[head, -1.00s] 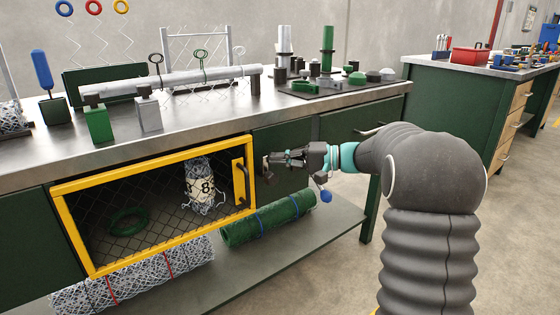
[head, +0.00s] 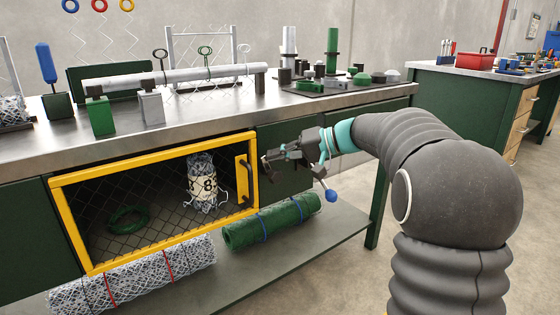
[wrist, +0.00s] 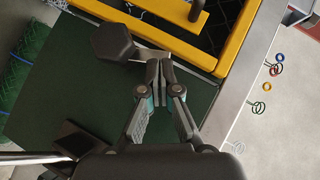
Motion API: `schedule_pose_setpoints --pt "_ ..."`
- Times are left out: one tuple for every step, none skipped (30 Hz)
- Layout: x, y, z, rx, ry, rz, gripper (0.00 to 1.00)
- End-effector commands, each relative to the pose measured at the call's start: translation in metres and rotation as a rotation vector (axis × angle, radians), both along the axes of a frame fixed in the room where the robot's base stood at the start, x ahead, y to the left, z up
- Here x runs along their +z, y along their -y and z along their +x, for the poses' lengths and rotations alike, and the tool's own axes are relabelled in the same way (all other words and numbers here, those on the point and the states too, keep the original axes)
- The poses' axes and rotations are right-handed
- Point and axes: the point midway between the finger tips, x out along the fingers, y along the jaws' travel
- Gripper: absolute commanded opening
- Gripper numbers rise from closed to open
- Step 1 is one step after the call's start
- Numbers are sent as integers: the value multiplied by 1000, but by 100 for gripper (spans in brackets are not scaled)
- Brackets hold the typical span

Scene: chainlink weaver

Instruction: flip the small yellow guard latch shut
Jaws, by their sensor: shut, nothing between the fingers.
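The yellow-framed mesh guard (head: 153,157) fills the cabinet opening and looks closed; its frame also shows in the wrist view (wrist: 160,36). A yellow plate with a dark handle (head: 242,178) sits at its right side. A dark latch-like piece with a hexagonal knob (wrist: 111,40) shows beside the frame's edge in the wrist view; its bar reaches towards my fingertips. I see no separate small yellow latch. My gripper (wrist: 153,68) is shut and empty, its tips at or very near that bar; contact cannot be told. In the head view my gripper (head: 269,157) is just right of the guard.
The steel worktop (head: 60,148) above carries posts, a grey pipe and fittings. A green mesh roll (head: 268,220) and a white mesh roll (head: 150,268) lie on the lower shelf. A roll marked 8 (head: 203,182) stands behind the mesh. Open floor lies at the right.

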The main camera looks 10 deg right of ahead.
Motion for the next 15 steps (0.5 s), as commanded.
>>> schedule_pose_setpoints --pt "-1 -2 -1 1 15 -23 0" --pt "0 -3 -1 1 23 -37 0" --pt "-1 -4 -2 1 32 -56 0" --pt "0 -5 -2 1 38 -69 0" --pt "0 -5 -3 1 45 -82 0" --pt "0 -6 -3 0 54 -99 0" --pt "0 -7 -4 0 60 -110 0" --pt "0 -7 -4 1 66 -123 0" --pt "0 -8 -4 1 73 -138 0" --pt "0 -9 -4 1 79 -147 0" --pt "0 -9 -4 0 77 -145 0" --pt "0 -10 -5 0 76 -144 0" --pt "0 -10 -5 0 76 -144 0" --pt "0 -11 -5 0 76 -143 0" --pt "0 -11 -6 0 76 -143 0"
